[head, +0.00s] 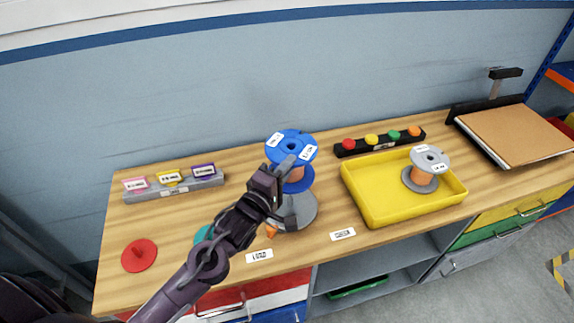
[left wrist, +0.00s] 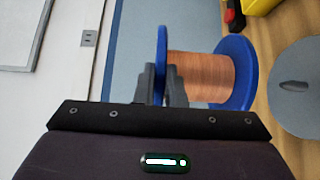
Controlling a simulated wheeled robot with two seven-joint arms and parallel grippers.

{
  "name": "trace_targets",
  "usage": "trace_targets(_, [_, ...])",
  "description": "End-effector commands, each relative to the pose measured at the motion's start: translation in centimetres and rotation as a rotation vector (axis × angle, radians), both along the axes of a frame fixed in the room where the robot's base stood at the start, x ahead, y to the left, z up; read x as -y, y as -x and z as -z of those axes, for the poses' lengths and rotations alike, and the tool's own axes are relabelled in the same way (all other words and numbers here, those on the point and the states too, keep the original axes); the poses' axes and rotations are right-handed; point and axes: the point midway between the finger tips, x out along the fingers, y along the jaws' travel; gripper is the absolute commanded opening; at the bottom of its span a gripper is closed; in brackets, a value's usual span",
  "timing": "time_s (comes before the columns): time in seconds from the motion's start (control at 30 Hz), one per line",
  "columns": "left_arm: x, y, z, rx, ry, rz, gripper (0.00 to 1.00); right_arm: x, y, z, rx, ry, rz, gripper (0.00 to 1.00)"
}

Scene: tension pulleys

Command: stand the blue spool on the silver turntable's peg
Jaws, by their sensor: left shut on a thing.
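The blue spool (head: 290,146), wound with copper wire, is upright in the head view. My left gripper (head: 273,181) is shut on the rim of its upper flange; the left wrist view shows the fingers (left wrist: 161,88) on either side of that flange of the spool (left wrist: 240,75). The silver turntable (head: 300,212) is below the spool, partly hidden by it and by my arm. In the left wrist view, the turntable (left wrist: 300,112) shows its peg (left wrist: 293,86) bare, with a gap between it and the spool's lower flange. My right gripper is out of view.
A red turntable (head: 138,256) and a partly hidden teal one (head: 203,235) are at left. A yellow tray (head: 377,212) holding a grey spool (head: 421,178) is at right. Behind are a label rack (head: 172,190) and a button bar (head: 381,143). A brown board (head: 517,133) lies far right.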

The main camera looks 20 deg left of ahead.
Motion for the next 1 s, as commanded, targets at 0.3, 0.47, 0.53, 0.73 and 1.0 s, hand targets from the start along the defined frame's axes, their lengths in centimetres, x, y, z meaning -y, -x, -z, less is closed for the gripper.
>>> trace_targets(0.3, [0.0,0.0,0.0,0.007,0.001,0.0,0.0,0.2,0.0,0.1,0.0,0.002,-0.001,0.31])
trace_targets(0.47, [0.0,0.0,0.4,0.007,0.001,0.0,0.0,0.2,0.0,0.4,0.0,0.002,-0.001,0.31])
trace_targets(0.53, [0.0,0.0,0.7,0.007,0.001,0.0,0.0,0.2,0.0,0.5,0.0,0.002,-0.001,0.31])
trace_targets(0.73, [0.0,0.0,1.4,0.006,-0.001,-0.001,0.0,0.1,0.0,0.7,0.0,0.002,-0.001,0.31])
trace_targets(1.0, [-0.1,-0.1,2.2,0.007,0.001,-0.001,0.0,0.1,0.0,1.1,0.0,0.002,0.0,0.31])
